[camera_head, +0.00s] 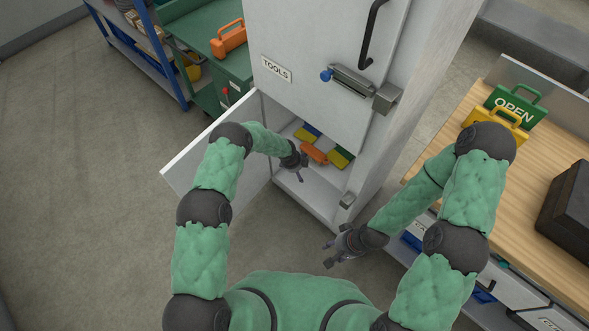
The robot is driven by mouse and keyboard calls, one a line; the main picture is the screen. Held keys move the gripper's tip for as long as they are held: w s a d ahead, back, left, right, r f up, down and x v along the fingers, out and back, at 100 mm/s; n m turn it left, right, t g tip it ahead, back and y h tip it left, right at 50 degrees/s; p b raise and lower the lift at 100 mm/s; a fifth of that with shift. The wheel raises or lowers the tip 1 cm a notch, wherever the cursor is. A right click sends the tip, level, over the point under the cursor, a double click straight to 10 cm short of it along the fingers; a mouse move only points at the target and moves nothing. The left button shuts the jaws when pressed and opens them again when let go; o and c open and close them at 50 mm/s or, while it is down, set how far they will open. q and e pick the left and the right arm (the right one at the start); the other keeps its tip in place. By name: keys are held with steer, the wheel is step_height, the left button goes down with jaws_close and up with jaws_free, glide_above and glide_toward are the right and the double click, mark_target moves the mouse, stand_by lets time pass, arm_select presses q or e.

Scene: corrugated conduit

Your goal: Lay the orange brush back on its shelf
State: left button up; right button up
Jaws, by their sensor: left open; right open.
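An orange object that looks like the brush (314,153) lies in the lower compartment of the tall grey cabinet, on its pale shelf (317,186). My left gripper (303,171) is open at the compartment's mouth, just left of and in front of the orange brush. I cannot tell whether a finger touches it. The gripper partly covers the brush's left end. My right gripper (329,253) is open and empty over the floor in front of the cabinet, well apart from the brush.
Blue and yellow items (339,158) sit behind the brush. The lower cabinet door (215,150) stands open to the left; the upper door labelled TOOLS (277,69) is shut. An orange handled case (229,38) rests on a green cart. A wooden workbench (530,160) is at right.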

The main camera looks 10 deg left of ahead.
arm_select(q)
steer(key=s+a+r+n, duration=0.1)
steer(key=s+r+n, duration=0.2)
steer(key=s+n, duration=0.6)
steer(key=s+a+r+n+g+h, duration=0.1)
steer(key=s+r+n, duration=0.3)
steer(key=s+n, duration=0.5)
steer(key=s+a+r+n+g+h, duration=0.1)
steer(key=s+r+n, duration=0.2)
steer(key=s+n, duration=0.6)
steer(key=shift+s+r, duration=0.3)
steer(key=shift+s, duration=3.95)
steer(key=shift+a+r+p, duration=0.1)
steer(key=shift+p, duration=0.2)
